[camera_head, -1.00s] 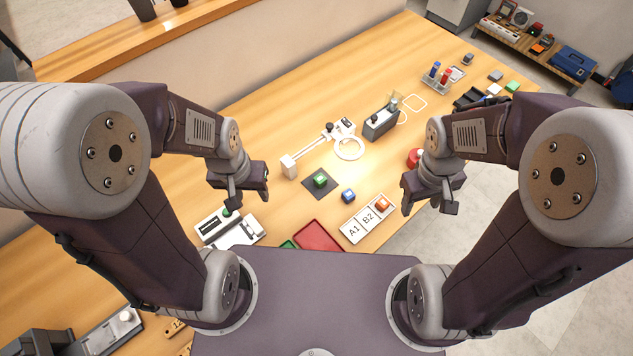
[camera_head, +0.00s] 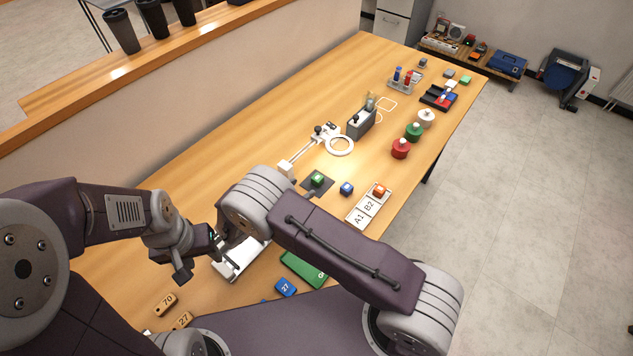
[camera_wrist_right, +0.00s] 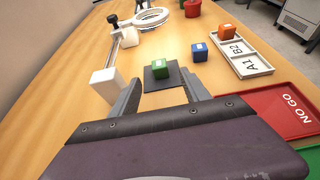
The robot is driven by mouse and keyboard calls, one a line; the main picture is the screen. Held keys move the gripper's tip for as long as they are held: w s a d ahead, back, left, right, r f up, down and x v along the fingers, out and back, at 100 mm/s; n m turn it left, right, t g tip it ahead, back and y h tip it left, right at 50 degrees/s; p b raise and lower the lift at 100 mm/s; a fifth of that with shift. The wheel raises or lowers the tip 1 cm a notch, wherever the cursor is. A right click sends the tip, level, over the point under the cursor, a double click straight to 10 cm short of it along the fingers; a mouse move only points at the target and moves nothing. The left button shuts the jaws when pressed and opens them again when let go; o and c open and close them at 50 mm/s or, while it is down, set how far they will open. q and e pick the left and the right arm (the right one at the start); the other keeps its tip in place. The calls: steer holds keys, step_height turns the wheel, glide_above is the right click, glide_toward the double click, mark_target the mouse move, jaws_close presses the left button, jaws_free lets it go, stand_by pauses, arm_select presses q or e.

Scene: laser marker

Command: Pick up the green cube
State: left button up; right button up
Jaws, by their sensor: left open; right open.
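The green cube (camera_head: 317,180) sits on a small dark square pad (camera_head: 326,188) on the table. In the right wrist view the cube (camera_wrist_right: 160,72) and the dark pad (camera_wrist_right: 166,81) lie ahead, between the directions of my right gripper's fingers. My left gripper (camera_head: 198,265) is open at the left, over the near table area, away from the cube.
A blue cube (camera_head: 347,188) is right of the green one; an orange cube (camera_head: 380,190) is on the A1/B2 tray (camera_head: 359,217). A white block (camera_wrist_right: 106,86) is left of the pad, a red NO GO tray (camera_wrist_right: 266,112) right.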

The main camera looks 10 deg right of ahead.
mark_target(316, 179)
steer(key=shift+p+x, duration=0.45)
steer(key=shift+x, duration=0.55)
steer(key=shift+w, duration=0.25)
steer(key=p+x, duration=0.1)
steer(key=x, duration=0.4)
steer(key=shift+d+p, duration=0.2)
steer(key=shift+p, duration=0.15)
steer(key=shift+w+d+f, duration=0.1)
steer(key=shift+w+f, duration=0.1)
steer(key=shift+w, duration=0.05)
arm_select(q)
steer(key=r, duration=0.2)
steer(key=shift+s+a+r, duration=0.15)
steer(key=shift+a+r, duration=0.2)
arm_select(e)
jaws_close()
